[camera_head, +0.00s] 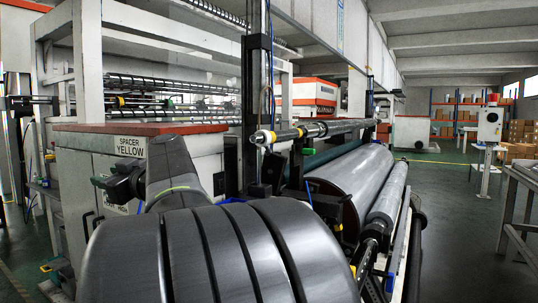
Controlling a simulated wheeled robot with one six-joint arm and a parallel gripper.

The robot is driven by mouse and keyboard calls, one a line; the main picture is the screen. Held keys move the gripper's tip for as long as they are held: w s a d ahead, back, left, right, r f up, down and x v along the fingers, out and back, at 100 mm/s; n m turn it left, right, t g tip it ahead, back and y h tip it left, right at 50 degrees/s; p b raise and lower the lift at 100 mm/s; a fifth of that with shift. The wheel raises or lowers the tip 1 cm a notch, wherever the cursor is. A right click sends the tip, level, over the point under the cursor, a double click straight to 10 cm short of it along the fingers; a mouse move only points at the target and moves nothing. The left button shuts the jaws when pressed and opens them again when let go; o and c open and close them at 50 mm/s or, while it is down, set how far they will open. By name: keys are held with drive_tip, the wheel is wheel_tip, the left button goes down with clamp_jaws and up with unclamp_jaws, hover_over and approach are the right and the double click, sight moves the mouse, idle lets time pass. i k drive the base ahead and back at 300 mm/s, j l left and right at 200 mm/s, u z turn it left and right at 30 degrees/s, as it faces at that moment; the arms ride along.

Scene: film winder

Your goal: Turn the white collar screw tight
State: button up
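A shaft (345,126) sticks out toward me in the middle of the head view, above the large film roll. Its near end has pale and yellow bands, and a second yellow ring (321,129) sits further along. I cannot make out a white collar or its screw with certainty; it is too small or hidden. My gripper (100,182) is a dark shape at left, in front of the cabinet marked "SPACER YELLOW" (131,147). It points left and is well apart from the shaft end. Its finger gap is not clear, and I see nothing held in it.
A large, dark, banded rounded shape (205,255) fills the lower front and hides what lies behind. A grey film roll (350,180) lies right of centre beneath the shaft. A white control box (489,123) stands on a post at right. Green floor (465,225) is clear there.

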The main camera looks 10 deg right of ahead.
sight(268, 151)
drive_tip(key=i+l+z, duration=0.15)
drive_tip(key=z, duration=0.25)
drive_tip(key=i+l+z, duration=0.15)
drive_tip(key=z, duration=0.25)
drive_tip(key=i+z, duration=0.35)
drive_tip(key=k, duration=0.05)
